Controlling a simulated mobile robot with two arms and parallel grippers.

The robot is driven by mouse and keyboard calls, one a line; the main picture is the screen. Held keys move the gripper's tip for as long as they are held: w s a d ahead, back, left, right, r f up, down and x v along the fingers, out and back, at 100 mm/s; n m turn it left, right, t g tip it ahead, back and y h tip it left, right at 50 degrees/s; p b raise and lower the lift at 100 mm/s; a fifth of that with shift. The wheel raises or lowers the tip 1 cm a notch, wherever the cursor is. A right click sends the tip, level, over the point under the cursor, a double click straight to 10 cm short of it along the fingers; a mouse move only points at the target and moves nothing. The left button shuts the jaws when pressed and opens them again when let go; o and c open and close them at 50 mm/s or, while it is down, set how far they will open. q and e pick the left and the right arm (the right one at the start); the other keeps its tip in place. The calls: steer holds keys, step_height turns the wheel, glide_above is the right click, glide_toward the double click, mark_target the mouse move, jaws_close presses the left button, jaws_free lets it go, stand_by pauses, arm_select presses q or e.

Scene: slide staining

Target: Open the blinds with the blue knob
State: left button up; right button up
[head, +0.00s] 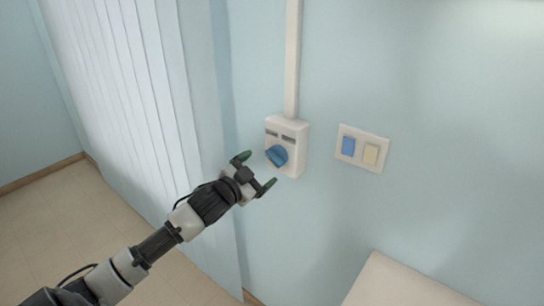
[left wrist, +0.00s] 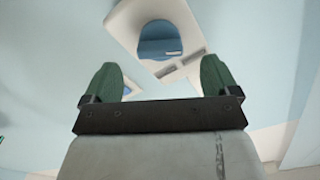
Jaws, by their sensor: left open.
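The blue knob (head: 277,155) sits on the front of a white control box (head: 292,134) on the wall. My left gripper (head: 257,172) is open just in front of the knob, to its lower left, with its green fingertips apart. In the left wrist view the knob (left wrist: 160,38) lies ahead, between and beyond the two fingers (left wrist: 160,80), and nothing is between them. The white vertical blinds (head: 135,95) hang on the left and look closed. My right gripper is not in view.
A switch plate (head: 362,148) with a blue and a cream rocker is on the wall right of the box. A white conduit (head: 292,60) runs up from the box. A pale surface (head: 390,283) juts out at the lower right. Floor shows at lower left.

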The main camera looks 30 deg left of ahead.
mark_target(272, 161)
arm_select(q)
steer(key=w, duration=0.2)
steer(key=w+p, duration=0.1)
steer(key=w, duration=0.3)
steer(key=shift+w+d, duration=0.1)
steer(key=shift+d, duration=0.15)
steer(key=shift+f, duration=0.1)
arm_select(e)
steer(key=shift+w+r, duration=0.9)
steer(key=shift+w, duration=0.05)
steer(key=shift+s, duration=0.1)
arm_select(q)
steer(key=shift+c, duration=0.6)
steer(key=c, duration=0.8)
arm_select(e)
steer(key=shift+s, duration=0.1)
